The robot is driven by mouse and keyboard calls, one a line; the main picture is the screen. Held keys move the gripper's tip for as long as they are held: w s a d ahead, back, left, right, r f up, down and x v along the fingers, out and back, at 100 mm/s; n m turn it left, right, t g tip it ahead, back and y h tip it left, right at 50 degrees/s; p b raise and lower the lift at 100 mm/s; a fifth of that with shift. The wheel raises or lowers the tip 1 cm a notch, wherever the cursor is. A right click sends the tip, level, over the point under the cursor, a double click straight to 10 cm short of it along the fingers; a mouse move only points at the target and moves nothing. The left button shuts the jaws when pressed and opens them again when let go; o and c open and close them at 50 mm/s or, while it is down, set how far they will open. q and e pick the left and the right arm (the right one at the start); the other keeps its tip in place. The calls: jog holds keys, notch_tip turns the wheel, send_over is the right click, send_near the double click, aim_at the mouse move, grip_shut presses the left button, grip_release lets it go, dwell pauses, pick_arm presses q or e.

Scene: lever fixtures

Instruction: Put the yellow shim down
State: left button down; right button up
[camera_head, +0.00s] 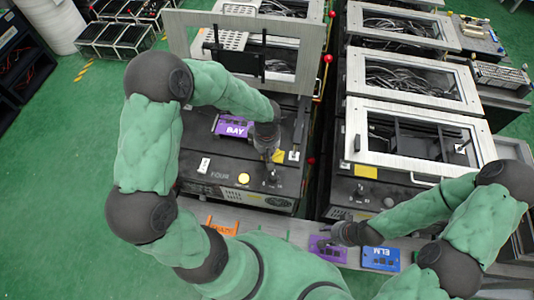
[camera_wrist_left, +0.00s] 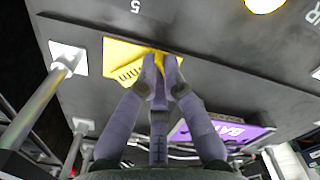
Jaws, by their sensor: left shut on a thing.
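The yellow shim (camera_head: 278,156) shows in the head view at the right part of the black fixture's top (camera_head: 225,168), partly hidden by my left gripper (camera_head: 270,152). In the left wrist view the yellow shim (camera_wrist_left: 128,60) is a flat piece with slots, close against the dark panel. I cannot tell whether it touches the panel. My left gripper's fingers (camera_wrist_left: 162,75) are closed together on its edge. My right gripper (camera_head: 326,238) is low at the front, over a purple block (camera_head: 328,252); its fingers are too small to read.
A purple BAY plate (camera_head: 232,127) lies on the fixture, left of my left gripper. A yellow button (camera_head: 244,179) and a small lever (camera_head: 271,174) are nearer the front. A white square with a lever (camera_wrist_left: 68,58) is beside the shim. A blue ELM block (camera_head: 380,258) lies on the front ledge.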

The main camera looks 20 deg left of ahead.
pick_arm(q)
jog(key=shift+f, duration=0.25)
pick_arm(e)
jog(key=shift+f, duration=0.3)
pick_arm(q)
jog(key=c, duration=1.4)
grip_release()
jog(key=shift+r, duration=0.1)
pick_arm(e)
jog(key=shift+r, duration=0.1)
pick_arm(q)
jog(key=shift+r, duration=0.1)
pick_arm(e)
jog(key=shift+r, duration=0.1)
